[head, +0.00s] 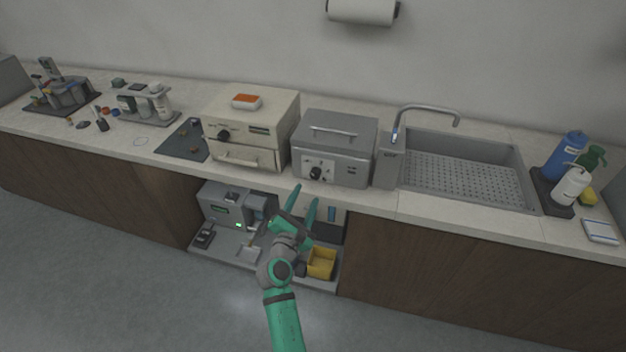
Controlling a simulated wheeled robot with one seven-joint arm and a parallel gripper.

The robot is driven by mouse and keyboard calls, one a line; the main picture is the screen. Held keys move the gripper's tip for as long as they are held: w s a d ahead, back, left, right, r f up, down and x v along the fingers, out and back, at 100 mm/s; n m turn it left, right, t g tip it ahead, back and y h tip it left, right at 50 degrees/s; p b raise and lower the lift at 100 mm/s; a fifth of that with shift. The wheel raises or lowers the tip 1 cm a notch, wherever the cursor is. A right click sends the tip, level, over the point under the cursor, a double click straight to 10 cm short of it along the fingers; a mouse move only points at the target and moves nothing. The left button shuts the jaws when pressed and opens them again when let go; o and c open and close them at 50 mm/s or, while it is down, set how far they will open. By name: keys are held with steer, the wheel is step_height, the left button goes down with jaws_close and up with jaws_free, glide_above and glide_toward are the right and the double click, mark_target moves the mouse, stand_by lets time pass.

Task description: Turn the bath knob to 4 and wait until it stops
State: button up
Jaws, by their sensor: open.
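A grey metal box with a lid handle, likely the bath (345,138), stands on the counter left of the sink. Its front carries a light dial plate with a dark round knob (316,173). The dial's numbers and the knob's setting are too small to read. My gripper (305,195) is open and empty, in front of the counter edge and a little below and left of the knob in the picture. It appears apart from the knob.
A cream oven-like box (250,128) with its own dark knob stands directly left. The sink (465,168) and a grey upright unit (388,163) are to the right. A low shelf below holds a grey device (227,205) and a yellow bin (321,263).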

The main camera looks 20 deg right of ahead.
mark_target(314, 176)
steer(key=x, duration=0.9)
steer(key=shift+s+d, duration=0.1)
steer(key=shift+s, duration=0.05)
steer(key=c, duration=1.1)
